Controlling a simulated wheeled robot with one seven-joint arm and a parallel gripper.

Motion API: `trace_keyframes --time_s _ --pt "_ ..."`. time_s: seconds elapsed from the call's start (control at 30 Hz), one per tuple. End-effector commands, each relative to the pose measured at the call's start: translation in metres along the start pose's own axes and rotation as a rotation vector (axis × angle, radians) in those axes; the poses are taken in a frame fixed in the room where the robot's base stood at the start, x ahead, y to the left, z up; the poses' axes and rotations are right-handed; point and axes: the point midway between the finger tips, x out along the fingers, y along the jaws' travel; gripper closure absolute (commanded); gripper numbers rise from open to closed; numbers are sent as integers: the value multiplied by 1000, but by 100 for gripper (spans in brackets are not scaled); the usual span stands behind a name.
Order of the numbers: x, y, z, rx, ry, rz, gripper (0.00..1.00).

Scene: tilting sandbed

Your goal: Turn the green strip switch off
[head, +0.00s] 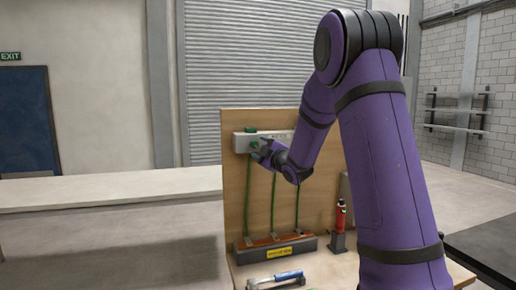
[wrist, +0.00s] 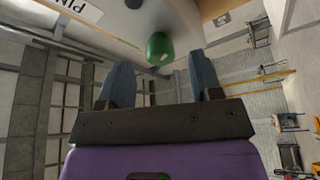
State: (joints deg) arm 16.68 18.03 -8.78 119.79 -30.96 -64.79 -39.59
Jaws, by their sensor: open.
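A long pale box (head: 272,138) is fixed near the top of the upright wooden board (head: 232,190), with green parts at its left end. A green part (head: 250,130) shows on its top edge. In the wrist view, a rounded green knob (wrist: 160,47) sticks out from the pale surface. I cannot tell which green part is the strip switch. My gripper (head: 257,149) is at the box's left end. In the wrist view my gripper (wrist: 162,82) is open and empty, its two blue-grey fingers apart, with the green knob beyond the gap between them. Contact cannot be told.
Green cords (head: 273,205) hang down the board to a dark base with a yellow label (head: 279,253). A red-and-black tool (head: 340,217) stands at the right, and a blue-handled tool (head: 288,275) lies in front. A long pale bench (head: 110,190) extends left.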

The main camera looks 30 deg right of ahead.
Motion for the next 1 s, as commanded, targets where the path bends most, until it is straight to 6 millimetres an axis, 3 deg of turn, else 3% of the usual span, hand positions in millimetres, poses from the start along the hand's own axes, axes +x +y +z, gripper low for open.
trace_keyframes --time_s 0.2,0.4,0.6,1.0 --pt "-43 0 0 0 -2 0 41" --pt "-72 0 0 0 0 0 41" --pt "-84 -1 0 1 0 -1 41" --pt "-84 -1 0 0 0 -1 41"
